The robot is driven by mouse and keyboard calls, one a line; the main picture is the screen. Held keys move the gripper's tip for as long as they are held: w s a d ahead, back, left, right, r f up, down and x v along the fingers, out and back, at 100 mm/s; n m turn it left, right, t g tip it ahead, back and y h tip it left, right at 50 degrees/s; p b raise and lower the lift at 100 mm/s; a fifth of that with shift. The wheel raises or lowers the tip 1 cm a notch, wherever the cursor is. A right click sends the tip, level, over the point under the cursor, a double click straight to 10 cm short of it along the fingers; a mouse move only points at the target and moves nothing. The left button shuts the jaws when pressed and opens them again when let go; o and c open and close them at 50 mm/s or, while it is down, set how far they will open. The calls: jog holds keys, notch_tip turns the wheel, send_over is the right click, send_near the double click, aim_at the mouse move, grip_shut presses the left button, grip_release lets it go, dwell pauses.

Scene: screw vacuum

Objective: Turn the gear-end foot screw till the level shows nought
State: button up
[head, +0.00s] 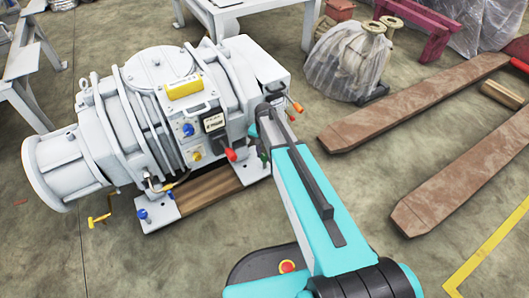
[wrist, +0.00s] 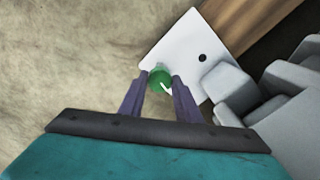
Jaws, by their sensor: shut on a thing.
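The green-headed foot screw (wrist: 159,76) stands at the corner of a white foot plate (wrist: 187,42) in the wrist view. My gripper (wrist: 160,80) has its two dark fingers on either side of the green head and is shut on it. In the head view my arm covers most of this foot, at the right end of the white vacuum pump (head: 150,90). A yellow bar (head: 185,88), which looks like the level, lies on top of the pump; its reading is too small to make out. A blue-headed screw (head: 142,214) stands on the left foot plate (head: 158,213).
A yellow crank-like handle (head: 98,220) sticks out low at the left. Coloured knobs and a red handle (head: 231,155) project from the pump front near my arm. Rusty beams (head: 415,100) lie on the floor at right.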

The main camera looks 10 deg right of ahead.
aim_at(264, 156)
jog(key=o, duration=1.1)
jog(key=shift+c, duration=0.2)
jog(key=shift+r, duration=0.15)
notch_tip(264, 156, up, 14)
jog(key=p, duration=0.5)
jog(key=shift+f, duration=0.25)
jog(key=shift+p, duration=0.3)
